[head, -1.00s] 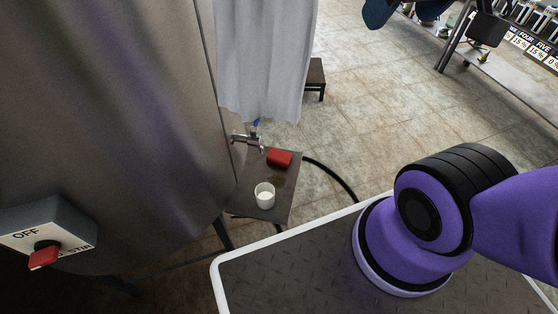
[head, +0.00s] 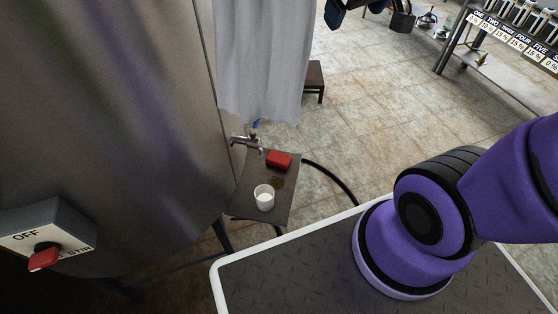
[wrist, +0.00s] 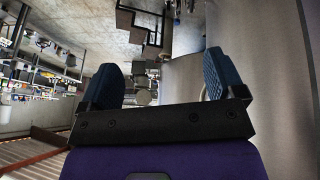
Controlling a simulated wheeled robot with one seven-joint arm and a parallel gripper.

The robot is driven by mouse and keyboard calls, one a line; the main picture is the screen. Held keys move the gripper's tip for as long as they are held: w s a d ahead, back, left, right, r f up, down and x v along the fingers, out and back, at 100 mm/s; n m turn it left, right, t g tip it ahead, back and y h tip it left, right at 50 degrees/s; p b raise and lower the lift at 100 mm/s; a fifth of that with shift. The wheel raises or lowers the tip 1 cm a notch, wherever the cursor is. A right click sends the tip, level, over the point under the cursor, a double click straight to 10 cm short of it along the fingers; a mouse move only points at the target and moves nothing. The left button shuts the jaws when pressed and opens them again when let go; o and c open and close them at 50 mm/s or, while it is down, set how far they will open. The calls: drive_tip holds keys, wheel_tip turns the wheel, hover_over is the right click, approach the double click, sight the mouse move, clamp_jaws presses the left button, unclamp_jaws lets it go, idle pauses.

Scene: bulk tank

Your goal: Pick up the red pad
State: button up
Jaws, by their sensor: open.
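The red pad (head: 278,159) is a small red block on a small brown stand (head: 285,207) beside the steel tank. It lies at the stand's far end, just right of the tap. A white cup (head: 264,197) with pale contents stands nearer on the same stand. My gripper (wrist: 165,88) shows in the wrist view with its two blue fingers wide apart and nothing between them. It is well away from the pad. The pad cannot be made out in the wrist view.
The steel tank (head: 110,120) fills the left, with a tap (head: 246,141) over the stand and a switch box (head: 45,235) low down. A grey cloth (head: 265,60) hangs behind the tap. A black hose (head: 335,177) curves over the floor. Tiled floor (head: 390,120) is clear to the right.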

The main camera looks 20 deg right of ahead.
drive_tip(key=w+f+n, duration=0.2)
drive_tip(key=w+f, duration=0.7)
drive_tip(key=w, duration=0.1)
drive_tip(key=n+g+y, duration=0.2)
drive_tip(key=n+y, duration=0.2)
drive_tip(key=n, duration=0.2)
hover_over(279, 157)
drive_tip(key=f, duration=4.1)
drive_tip(key=shift+s+d+f, duration=0.2)
drive_tip(key=shift+s+d, duration=0.05)
drive_tip(key=shift+s, duration=0.15)
drive_tip(key=shift+s+d+x, duration=0.1)
drive_tip(key=shift+d+x, duration=0.05)
drive_tip(key=shift+x, duration=0.6)
drive_tip(key=shift+s+d+x, duration=0.1)
drive_tip(key=shift+x, duration=0.65)
drive_tip(key=shift+s+d+x, duration=0.1)
drive_tip(key=shift+d+x, duration=0.05)
drive_tip(key=shift+x, duration=0.6)
drive_tip(key=shift+w+a+f, duration=0.15)
drive_tip(key=shift+f, duration=0.5)
drive_tip(key=c, duration=1)
